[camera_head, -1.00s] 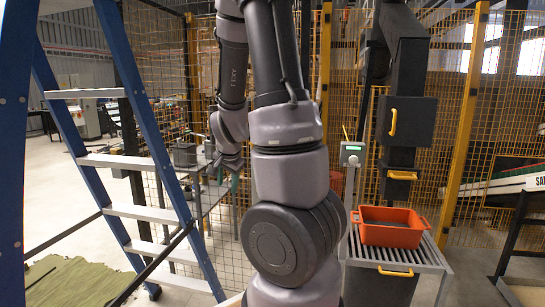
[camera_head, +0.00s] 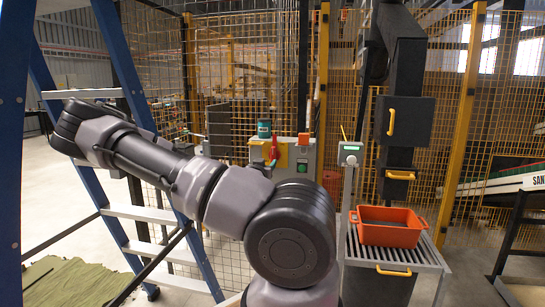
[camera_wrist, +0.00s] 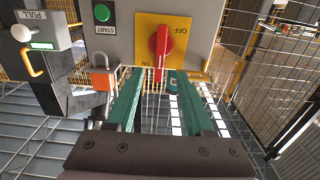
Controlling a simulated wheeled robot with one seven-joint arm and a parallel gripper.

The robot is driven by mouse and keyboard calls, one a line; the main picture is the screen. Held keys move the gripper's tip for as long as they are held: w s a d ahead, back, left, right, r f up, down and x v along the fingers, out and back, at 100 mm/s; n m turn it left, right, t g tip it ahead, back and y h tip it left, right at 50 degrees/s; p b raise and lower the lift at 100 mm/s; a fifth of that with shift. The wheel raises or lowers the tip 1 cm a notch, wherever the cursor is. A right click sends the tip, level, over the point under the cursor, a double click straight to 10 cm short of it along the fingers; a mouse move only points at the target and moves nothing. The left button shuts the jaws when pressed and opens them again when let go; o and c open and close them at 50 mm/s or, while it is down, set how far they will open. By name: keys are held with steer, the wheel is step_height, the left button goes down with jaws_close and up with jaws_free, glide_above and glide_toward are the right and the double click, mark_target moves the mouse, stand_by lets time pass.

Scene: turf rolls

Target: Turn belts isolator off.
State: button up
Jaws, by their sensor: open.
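The belts isolator is a red handle (camera_wrist: 160,48) on a yellow plate (camera_wrist: 183,28), on a grey box. In the wrist view, which looks upside down against the head view, the handle's free end points down, by the ON lettering; OFF is at the opposite end. In the head view the red handle (camera_head: 273,151) stands upright on the grey box (camera_head: 293,158). My gripper (camera_wrist: 157,90) is open, its two teal fingers apart, with the handle's end in line with the gap. I cannot tell the depth between them. The head view does not show the fingers clearly.
A green START button (camera_wrist: 102,13) sits beside the plate. A post with a small lit panel (camera_head: 350,154) and an orange bin (camera_head: 390,227) stand right; a blue ladder (camera_head: 130,80) stands left.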

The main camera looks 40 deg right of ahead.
mark_target(273, 154)
steer(key=x, duration=1)
steer(key=shift+w+d, duration=0.2)
steer(key=shift+w, duration=0.15)
jaws_close()
